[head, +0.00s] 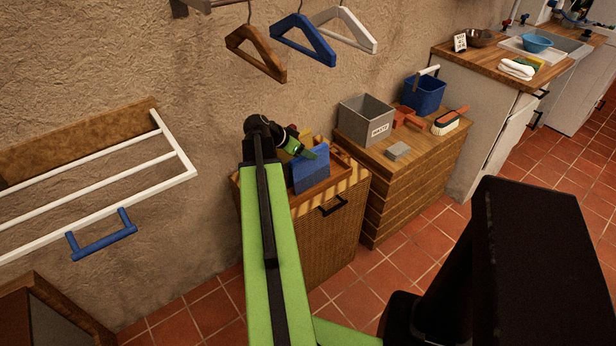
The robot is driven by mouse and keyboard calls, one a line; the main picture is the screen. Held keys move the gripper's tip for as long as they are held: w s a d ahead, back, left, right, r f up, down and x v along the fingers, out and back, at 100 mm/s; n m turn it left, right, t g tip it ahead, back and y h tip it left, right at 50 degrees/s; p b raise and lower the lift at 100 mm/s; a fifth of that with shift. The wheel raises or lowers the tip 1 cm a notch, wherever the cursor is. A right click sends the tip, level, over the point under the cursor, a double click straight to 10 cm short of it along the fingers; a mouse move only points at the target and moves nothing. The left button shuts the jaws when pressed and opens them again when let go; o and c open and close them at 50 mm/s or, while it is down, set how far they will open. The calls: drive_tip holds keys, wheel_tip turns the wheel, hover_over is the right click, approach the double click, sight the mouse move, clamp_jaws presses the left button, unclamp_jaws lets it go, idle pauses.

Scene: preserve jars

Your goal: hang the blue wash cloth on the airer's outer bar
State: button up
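The blue wash cloth (311,171) is upright, with its top edge at the tip of my gripper (303,150), over a wooden tray on a wicker hamper. One green finger shows at the cloth's top edge. The other finger is hidden, so I cannot tell whether the gripper is shut on the cloth. I also cannot tell whether the cloth's lower edge rests in the tray. The airer (152,118) is on the wall at the left, with white bars on a wooden board. Its outer bar (100,215) is bare, and a blue handle (103,240) hangs below it.
The wooden tray (312,204) tops the wicker hamper (330,232). A grey bin (366,122), a blue bucket (425,94) and a brush (449,122) stand on the chest to the right. Hangers (302,40) hang above. Wall space between hamper and airer is clear.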

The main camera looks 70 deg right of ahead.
sight(309, 168)
drive_tip(key=shift+s+d+f, duration=0.25)
drive_tip(key=shift+d+f, duration=0.1)
drive_tip(key=shift+f, duration=0.05)
drive_tip(key=b+x, duration=0.4)
drive_tip(key=x, duration=0.1)
drive_tip(key=shift+w+a+f, duration=0.1)
drive_tip(key=shift+w+f, duration=0.1)
drive_tip(key=shift+f, duration=0.05)
drive_tip(key=shift+s, duration=0.1)
drive_tip(key=shift+r, duration=0.15)
clamp_jaws()
